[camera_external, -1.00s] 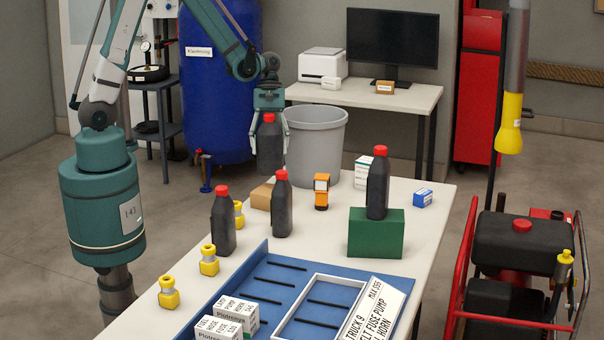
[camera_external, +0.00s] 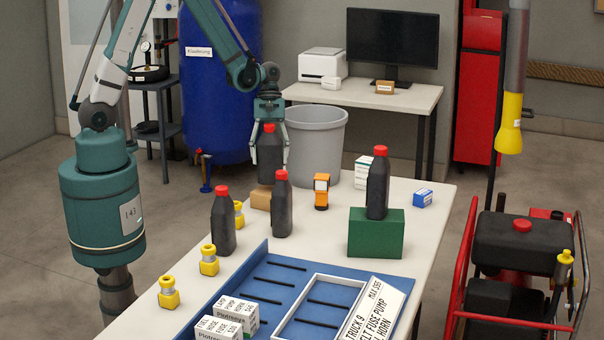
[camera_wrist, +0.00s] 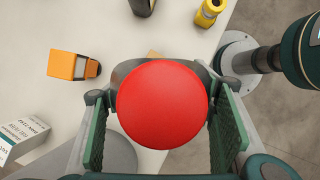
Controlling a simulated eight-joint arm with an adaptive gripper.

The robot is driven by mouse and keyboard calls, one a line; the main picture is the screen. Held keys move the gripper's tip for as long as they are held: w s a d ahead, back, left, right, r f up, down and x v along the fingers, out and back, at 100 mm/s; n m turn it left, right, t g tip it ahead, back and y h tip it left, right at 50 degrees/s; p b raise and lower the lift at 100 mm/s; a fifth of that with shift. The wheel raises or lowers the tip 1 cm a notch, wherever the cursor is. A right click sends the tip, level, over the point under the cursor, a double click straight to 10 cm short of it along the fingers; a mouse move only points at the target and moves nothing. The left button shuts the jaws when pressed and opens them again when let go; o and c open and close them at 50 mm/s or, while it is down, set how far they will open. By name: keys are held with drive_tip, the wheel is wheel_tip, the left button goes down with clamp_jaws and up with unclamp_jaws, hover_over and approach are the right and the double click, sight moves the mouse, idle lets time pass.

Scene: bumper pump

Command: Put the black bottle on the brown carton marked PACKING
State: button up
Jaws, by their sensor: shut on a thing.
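My gripper (camera_external: 270,155) is shut on a black bottle (camera_external: 268,168) with a red cap and holds it upright. The bottle's base is right at the top of the small brown carton (camera_external: 260,199) on the white table; I cannot tell whether they touch. No marking on the carton is readable. In the wrist view the red cap (camera_wrist: 162,104) fills the middle between the finger pads, and only a sliver of the carton (camera_wrist: 153,53) shows past the bottle.
Two more black bottles (camera_external: 223,225) (camera_external: 281,208) stand close in front, and another (camera_external: 377,185) stands on a green box (camera_external: 376,236). An orange device (camera_external: 321,192) is right of the carton. A grey bin (camera_external: 318,140) stands behind. Yellow fittings (camera_external: 209,261) line the left edge.

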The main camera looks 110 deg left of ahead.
sight(270, 165)
drive_tip(key=shift+f, duration=1.35)
drive_tip(key=shift+f+b, duration=0.2)
drive_tip(key=shift+b, duration=0.1)
drive_tip(key=o, duration=1.5)
drive_tip(key=shift+r+p, duration=0.3)
drive_tip(key=shift+p+v, duration=0.35)
drive_tip(key=shift+v, duration=5.55)
